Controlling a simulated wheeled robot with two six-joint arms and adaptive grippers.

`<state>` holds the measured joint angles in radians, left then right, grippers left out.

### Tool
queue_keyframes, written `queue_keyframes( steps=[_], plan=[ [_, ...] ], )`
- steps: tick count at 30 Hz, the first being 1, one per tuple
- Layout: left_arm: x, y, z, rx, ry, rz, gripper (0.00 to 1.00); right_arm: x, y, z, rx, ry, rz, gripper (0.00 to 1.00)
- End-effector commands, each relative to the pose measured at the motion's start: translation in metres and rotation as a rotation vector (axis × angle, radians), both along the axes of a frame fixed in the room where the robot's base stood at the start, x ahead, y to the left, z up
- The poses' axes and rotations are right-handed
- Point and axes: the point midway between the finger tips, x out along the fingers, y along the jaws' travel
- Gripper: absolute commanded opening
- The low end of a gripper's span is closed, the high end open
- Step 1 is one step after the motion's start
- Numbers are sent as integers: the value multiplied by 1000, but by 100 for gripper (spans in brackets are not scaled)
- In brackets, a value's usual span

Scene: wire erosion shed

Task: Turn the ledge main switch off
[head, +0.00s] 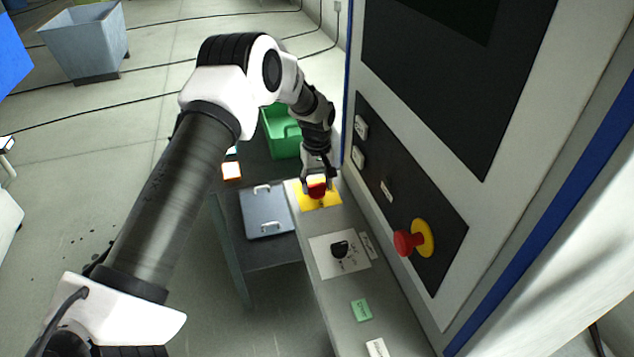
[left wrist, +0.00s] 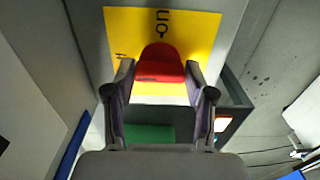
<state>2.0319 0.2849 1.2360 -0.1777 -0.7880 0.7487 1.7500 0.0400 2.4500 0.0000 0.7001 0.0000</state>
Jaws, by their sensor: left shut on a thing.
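The ledge main switch has a red handle (head: 317,190) on a yellow plate (head: 335,200) at the far end of the grey ledge. My left gripper (head: 318,183) comes down over it from above and is shut on the red handle. In the left wrist view the red handle (left wrist: 160,62) sits between my two fingers (left wrist: 160,78). The yellow plate (left wrist: 205,28) there carries the word "on" just beyond the handle; another marking at its left is partly hidden by a finger. My right gripper is not in view.
A black rotary knob (head: 340,249) on a white plate sits nearer on the ledge. A red emergency button (head: 405,242) sticks out of the machine panel on the right. A green bin (head: 281,132) and a grey lidded tray (head: 266,210) lie left of the ledge.

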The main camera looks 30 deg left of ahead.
Motion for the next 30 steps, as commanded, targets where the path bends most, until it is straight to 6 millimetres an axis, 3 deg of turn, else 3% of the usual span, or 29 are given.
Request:
queue_keyframes(
  steps=[7,8,9,10,22,30],
  plan=[
    [-2,0,-3,-2,5,2,19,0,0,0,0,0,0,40],
    [-2,0,-3,-2,5,2,61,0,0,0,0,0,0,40],
    [-2,0,-3,-1,5,2,75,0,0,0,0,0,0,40],
    [-2,0,-2,-1,5,2,79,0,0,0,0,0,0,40],
    [1,0,8,-1,-2,0,79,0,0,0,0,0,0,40],
    [1,1,70,-1,-3,2,79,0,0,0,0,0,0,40]
  ],
)
